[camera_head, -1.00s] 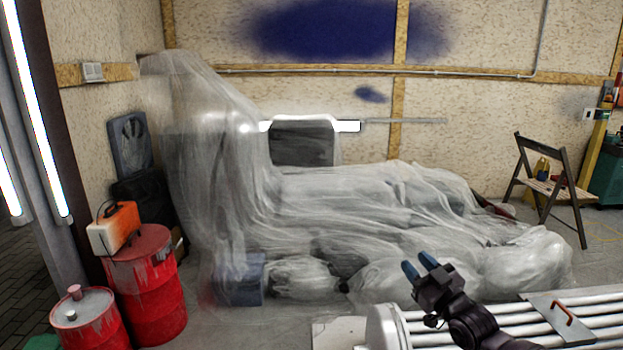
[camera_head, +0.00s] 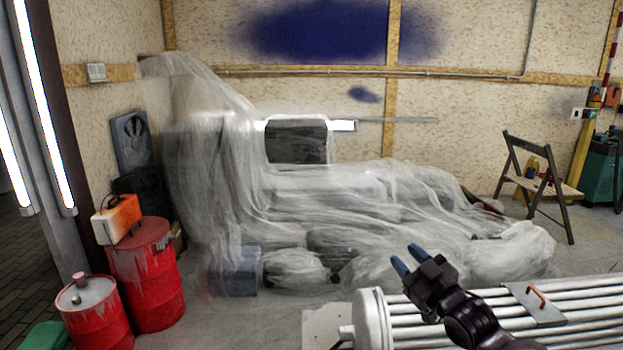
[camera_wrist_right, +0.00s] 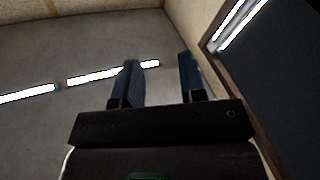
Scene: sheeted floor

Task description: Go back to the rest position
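My right gripper (camera_head: 409,261) is at the lower right of the head view, raised in front of the white ribbed unit and the sheeted heap. Its two blue fingers are apart with nothing between them. In the right wrist view the fingers (camera_wrist_right: 158,78) also stand apart and empty, with a grey ceiling and light tubes behind them. My left gripper is in neither view.
A white ribbed unit (camera_head: 372,318) with an orange handle (camera_head: 537,293) lies at the lower right. Plastic sheeting (camera_head: 330,200) covers a large heap in the middle. Red drums (camera_head: 150,290) stand at left, one carrying an orange box (camera_head: 124,215). A wooden chair (camera_head: 545,187) stands at right.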

